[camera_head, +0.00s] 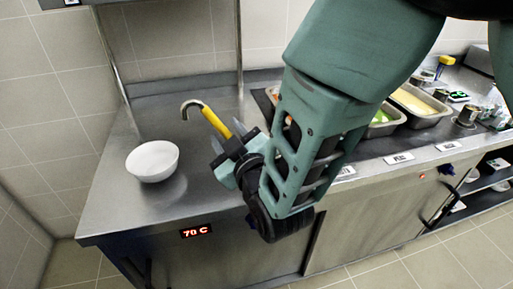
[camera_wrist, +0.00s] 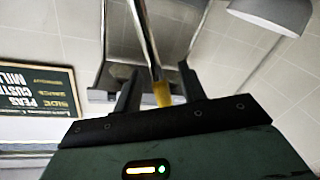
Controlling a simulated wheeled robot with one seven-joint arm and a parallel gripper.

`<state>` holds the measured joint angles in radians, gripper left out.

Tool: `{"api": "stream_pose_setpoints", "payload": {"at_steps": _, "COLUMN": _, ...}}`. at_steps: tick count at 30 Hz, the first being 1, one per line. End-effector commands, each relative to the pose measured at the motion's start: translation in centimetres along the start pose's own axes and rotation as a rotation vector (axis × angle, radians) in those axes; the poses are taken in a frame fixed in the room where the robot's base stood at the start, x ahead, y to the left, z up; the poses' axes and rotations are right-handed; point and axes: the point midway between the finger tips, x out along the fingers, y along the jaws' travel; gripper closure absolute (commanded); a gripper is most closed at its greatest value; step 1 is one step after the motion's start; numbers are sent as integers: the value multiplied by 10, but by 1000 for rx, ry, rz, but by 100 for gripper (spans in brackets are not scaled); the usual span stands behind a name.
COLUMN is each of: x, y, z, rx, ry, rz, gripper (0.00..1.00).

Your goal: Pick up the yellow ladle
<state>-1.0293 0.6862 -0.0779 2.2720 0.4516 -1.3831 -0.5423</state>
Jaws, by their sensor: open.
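The yellow ladle (camera_head: 214,122) shows a yellow handle and a curved metal hook at its upper left end. Its lower part is hidden behind my gripper and arm in the head view. My gripper (camera_head: 228,139) is open right at the handle. In the wrist view, the yellow part of the ladle (camera_wrist: 163,95) and a thin metal length above it lie between the two spread fingers of my gripper (camera_wrist: 160,70). I cannot tell whether either finger touches it. The ladle's bowl end cannot be made out.
A white bowl (camera_head: 153,161) stands on the steel counter (camera_head: 112,203) left of my gripper. Metal food pans (camera_head: 424,106) sit to the right, partly behind my arm. Steel posts (camera_head: 239,45) rise at the back. A lamp shade (camera_wrist: 274,14) and wall sign (camera_wrist: 38,91) show in the wrist view.

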Motion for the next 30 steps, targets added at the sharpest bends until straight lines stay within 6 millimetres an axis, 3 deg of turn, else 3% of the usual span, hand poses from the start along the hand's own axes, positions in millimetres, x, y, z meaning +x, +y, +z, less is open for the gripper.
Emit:
{"api": "stream_pose_setpoints", "payload": {"at_steps": 6, "x": -1, "y": 0, "z": 0, "rx": 0, "ry": 0, "rz": 0, "gripper": 59}}
{"api": "stream_pose_setpoints", "payload": {"at_steps": 11, "x": -1, "y": 0, "z": 0, "rx": 0, "ry": 0, "rz": 0, "gripper": 100}}
{"api": "stream_pose_setpoints", "payload": {"at_steps": 23, "x": 0, "y": 1, "z": -2, "rx": 0, "ry": 2, "rz": 1, "gripper": 100}}
{"api": "stream_pose_setpoints", "payload": {"at_steps": 30, "x": 0, "y": 11, "z": -21, "rx": 3, "ry": 4, "rz": 2, "gripper": 100}}
